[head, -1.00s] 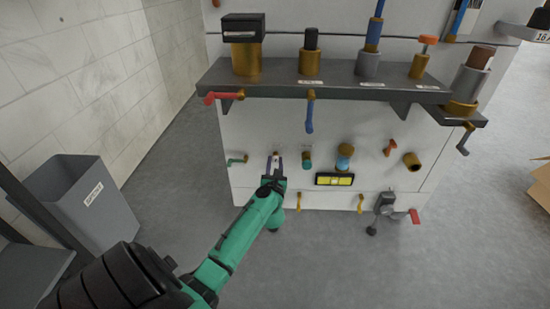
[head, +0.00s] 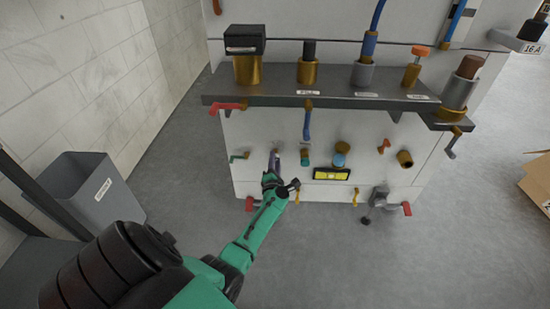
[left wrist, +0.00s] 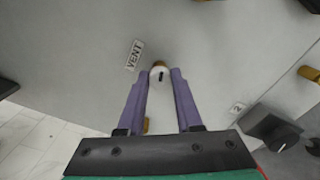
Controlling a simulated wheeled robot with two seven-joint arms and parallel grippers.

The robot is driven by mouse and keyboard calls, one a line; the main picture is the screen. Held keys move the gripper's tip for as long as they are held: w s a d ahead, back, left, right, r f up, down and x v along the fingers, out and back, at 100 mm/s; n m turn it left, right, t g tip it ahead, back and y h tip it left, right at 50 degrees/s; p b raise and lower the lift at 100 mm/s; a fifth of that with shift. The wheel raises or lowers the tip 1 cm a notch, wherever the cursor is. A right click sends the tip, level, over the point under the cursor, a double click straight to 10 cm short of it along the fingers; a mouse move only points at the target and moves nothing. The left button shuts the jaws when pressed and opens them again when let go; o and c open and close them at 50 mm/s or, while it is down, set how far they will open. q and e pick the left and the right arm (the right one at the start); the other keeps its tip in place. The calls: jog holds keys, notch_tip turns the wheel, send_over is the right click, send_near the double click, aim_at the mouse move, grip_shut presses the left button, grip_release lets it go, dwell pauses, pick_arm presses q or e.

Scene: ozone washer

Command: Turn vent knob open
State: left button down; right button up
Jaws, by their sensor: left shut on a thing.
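The vent knob (left wrist: 159,74) is a small round knob with a white face, a dark mark and a brown-gold base. It sits on the white panel beside a tilted "VENT" label (left wrist: 134,55) in the left wrist view. My left gripper (left wrist: 160,76) has its two purple fingers on either side of the knob and is shut on it. In the head view the left gripper (head: 274,158) reaches the lower left of the panel, and the fingers mostly hide the knob there. My right gripper is not in view.
A green-handled valve (head: 239,156) is close to the left of the gripper, and a teal fitting (head: 304,158) is close to its right. A blue lever (head: 307,125) hangs above, under a dark shelf (head: 330,99). A grey bin (head: 92,190) stands at the left.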

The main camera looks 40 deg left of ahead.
pick_arm(q)
jog(key=shift+f+m+p, duration=0.1)
jog(key=shift+m+p, duration=0.85)
jog(key=shift+m, duration=2.65)
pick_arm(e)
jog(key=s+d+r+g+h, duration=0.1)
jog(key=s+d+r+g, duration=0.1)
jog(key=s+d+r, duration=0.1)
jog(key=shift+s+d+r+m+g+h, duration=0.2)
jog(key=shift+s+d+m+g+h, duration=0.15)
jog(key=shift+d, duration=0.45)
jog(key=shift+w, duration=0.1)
pick_arm(q)
jog(key=c, duration=0.6)
grip_release()
